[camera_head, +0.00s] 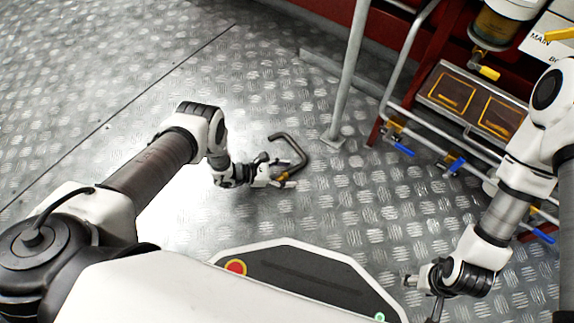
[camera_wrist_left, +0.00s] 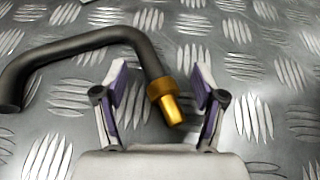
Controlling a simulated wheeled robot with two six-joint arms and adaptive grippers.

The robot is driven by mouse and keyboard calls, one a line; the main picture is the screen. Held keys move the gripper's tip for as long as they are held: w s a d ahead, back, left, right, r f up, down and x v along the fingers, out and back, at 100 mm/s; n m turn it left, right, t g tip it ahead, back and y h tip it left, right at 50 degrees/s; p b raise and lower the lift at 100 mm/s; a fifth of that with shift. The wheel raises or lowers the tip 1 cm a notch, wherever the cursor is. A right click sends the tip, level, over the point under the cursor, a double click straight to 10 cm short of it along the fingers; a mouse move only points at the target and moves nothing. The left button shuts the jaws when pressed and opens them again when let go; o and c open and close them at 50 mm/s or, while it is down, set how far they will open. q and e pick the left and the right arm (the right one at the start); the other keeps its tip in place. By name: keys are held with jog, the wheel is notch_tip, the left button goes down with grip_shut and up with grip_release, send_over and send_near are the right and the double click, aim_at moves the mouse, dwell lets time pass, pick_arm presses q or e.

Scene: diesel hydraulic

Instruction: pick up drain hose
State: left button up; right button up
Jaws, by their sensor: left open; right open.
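The drain hose (camera_head: 297,148) is a dark bent tube lying on the metal floor. Its brass end fitting (camera_wrist_left: 166,100) shows in the left wrist view. My left gripper (camera_head: 284,178) is down at the hose, and in the wrist view (camera_wrist_left: 160,88) its two purple-padded fingers are open. The brass fitting and the hose end lie between the fingers, with a gap visible on each side. The rest of the hose (camera_wrist_left: 70,48) curves away to the left, past the left finger. My right gripper (camera_head: 424,290) is at the lower right, away from the hose; its fingers are small in view.
A grey post (camera_head: 350,75) stands on the floor just right of the hose. A red frame with pipes and blue-handled valves (camera_head: 400,146) runs along the right side. The diamond-plate floor (camera_head: 90,60) to the left is clear.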

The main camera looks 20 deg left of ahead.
pick_arm(q)
grip_shut()
jog(key=shift+r, duration=0.2)
